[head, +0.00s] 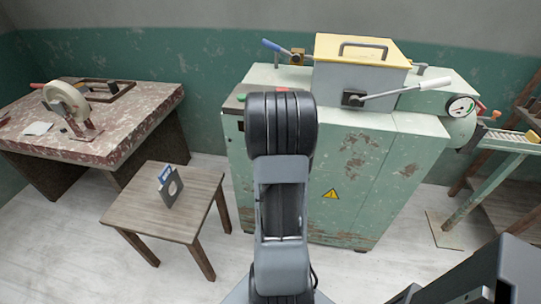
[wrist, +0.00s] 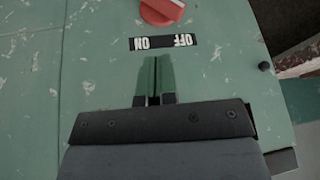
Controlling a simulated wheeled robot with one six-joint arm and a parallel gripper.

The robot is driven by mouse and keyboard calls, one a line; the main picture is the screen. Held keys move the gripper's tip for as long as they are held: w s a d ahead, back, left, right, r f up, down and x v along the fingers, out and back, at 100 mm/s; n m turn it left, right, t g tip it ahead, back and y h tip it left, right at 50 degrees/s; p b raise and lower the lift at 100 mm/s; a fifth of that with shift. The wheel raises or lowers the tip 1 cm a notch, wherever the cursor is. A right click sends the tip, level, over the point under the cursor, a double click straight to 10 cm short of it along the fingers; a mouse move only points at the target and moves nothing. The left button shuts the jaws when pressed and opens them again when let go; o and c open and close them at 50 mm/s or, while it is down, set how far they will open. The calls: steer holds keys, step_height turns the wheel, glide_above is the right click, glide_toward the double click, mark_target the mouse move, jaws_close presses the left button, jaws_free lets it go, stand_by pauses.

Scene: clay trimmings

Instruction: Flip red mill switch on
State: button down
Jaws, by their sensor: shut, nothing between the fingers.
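The red mill switch (wrist: 161,10) is at the top edge of the wrist view, partly cut off. A white mark shows on its right side, the side of the OFF word. A black label (wrist: 161,42) below it reads OFF and ON upside down, with OFF on the right and ON on the left. My gripper (wrist: 155,62) is shut and empty, its fingertips just below the label and apart from the switch.
A yellow-lidded hopper (head: 360,48) and a long lever (head: 405,89) stand on the mill. A gauge (head: 460,106) is at its right. A small wooden table (head: 135,210) and a red-topped bench (head: 130,115) stand left.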

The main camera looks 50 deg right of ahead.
steer(key=shift+a+r, duration=0.4)
steer(key=shift+r, duration=0.4)
steer(key=shift+a+r, duration=0.4)
steer(key=shift+r, duration=0.4)
steer(key=shift+a+r, duration=0.4)
steer(key=shift+r, duration=0.4)
